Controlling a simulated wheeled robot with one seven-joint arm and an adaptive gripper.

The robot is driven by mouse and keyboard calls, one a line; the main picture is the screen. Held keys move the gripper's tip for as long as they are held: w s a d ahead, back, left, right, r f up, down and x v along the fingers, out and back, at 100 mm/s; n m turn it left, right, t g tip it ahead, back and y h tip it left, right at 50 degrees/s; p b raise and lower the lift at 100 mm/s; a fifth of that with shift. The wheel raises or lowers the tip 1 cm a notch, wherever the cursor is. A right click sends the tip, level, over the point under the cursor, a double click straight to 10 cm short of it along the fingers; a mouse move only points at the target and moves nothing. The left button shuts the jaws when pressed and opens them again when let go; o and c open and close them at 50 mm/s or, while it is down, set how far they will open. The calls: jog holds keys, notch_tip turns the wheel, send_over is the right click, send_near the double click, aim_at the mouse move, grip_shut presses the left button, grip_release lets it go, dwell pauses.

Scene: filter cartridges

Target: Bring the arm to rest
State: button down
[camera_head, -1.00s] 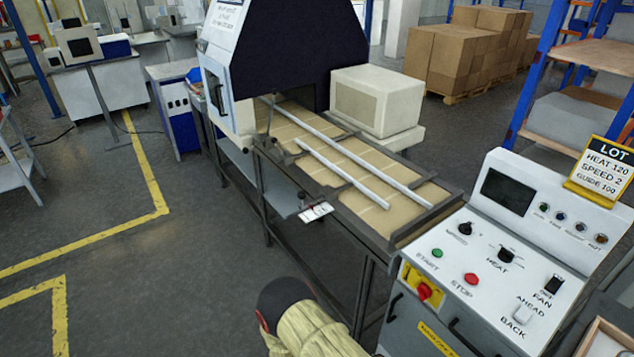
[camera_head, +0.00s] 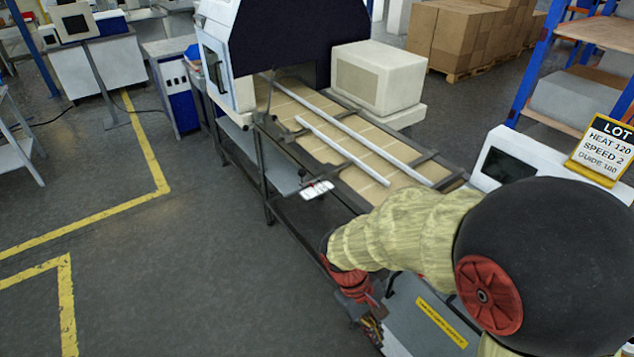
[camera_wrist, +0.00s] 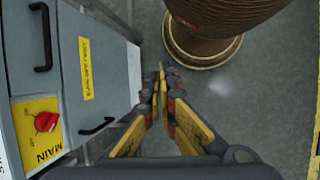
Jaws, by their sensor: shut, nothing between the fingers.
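My gripper (camera_wrist: 161,84) is shut and empty in the wrist view, its two yellow-and-grey fingers together and pointing down beside the grey control cabinet. In the head view my gripper (camera_head: 374,330) hangs low at the bottom, partly cut off by the frame edge, left of the cabinet front. My arm, in a tan sleeve with a black and red joint, crosses the lower right and hides most of the control panel.
The control cabinet (camera_wrist: 88,60) with a red main switch (camera_wrist: 46,121) stands close to my gripper. The conveyor (camera_head: 330,150) runs behind my arm. A lot sign (camera_head: 604,150) tops the panel. Floor at left (camera_head: 180,270) is clear.

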jog(key=s+d+r+m+t+y, duration=0.2)
jog(key=r+m+t, duration=0.1)
jog(key=r, duration=0.8)
jog(key=s+d+r+m+t+y, duration=0.2)
jog(key=r+t, duration=0.3)
jog(key=r, duration=0.6)
jog(key=shift+s+d+r+m, duration=0.3)
jog(key=shift+s+d+m, duration=0.35)
jog(key=shift+m, duration=0.15)
jog(key=c, duration=2.6)
grip_release()
